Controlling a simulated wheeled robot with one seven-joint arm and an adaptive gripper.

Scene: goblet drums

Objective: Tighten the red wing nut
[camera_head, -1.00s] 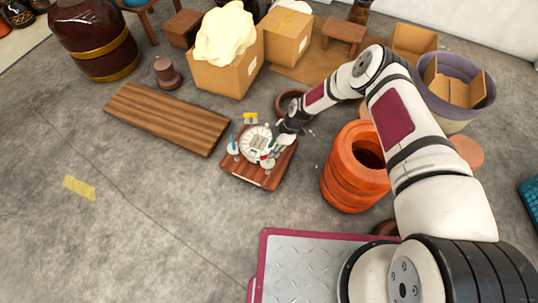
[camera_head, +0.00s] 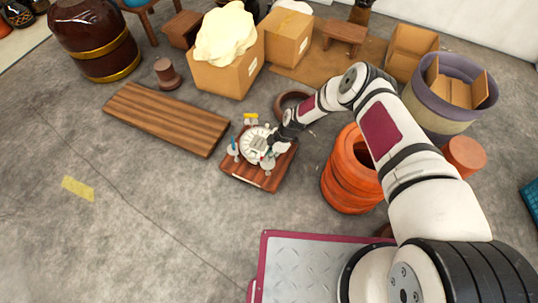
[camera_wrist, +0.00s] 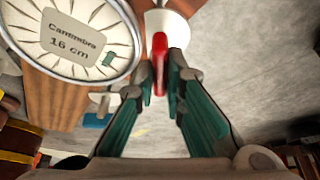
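The red wing nut (camera_wrist: 159,62) stands between my gripper's fingertips in the wrist view, beside the round drum. My gripper (camera_wrist: 161,75) has its fingers drawn close on both sides of the nut and seems to hold it. A white round base (camera_wrist: 172,28) lies under and behind the nut. The drum (camera_wrist: 75,30) has a pale ribbed face and a label reading "Cantimbra 16 cm". In the head view the drum (camera_head: 252,139) sits on a reddish wooden board (camera_head: 247,177), with my gripper (camera_head: 268,153) at its right side; the nut is too small to make out there.
A blue wing nut (camera_wrist: 97,120) shows left of my fingers, and a yellow piece (camera_head: 250,118) is behind the drum. A wooden plank (camera_head: 165,118) lies to the left. Orange stacked rings (camera_head: 345,185) stand close on the right. The floor at front left is clear.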

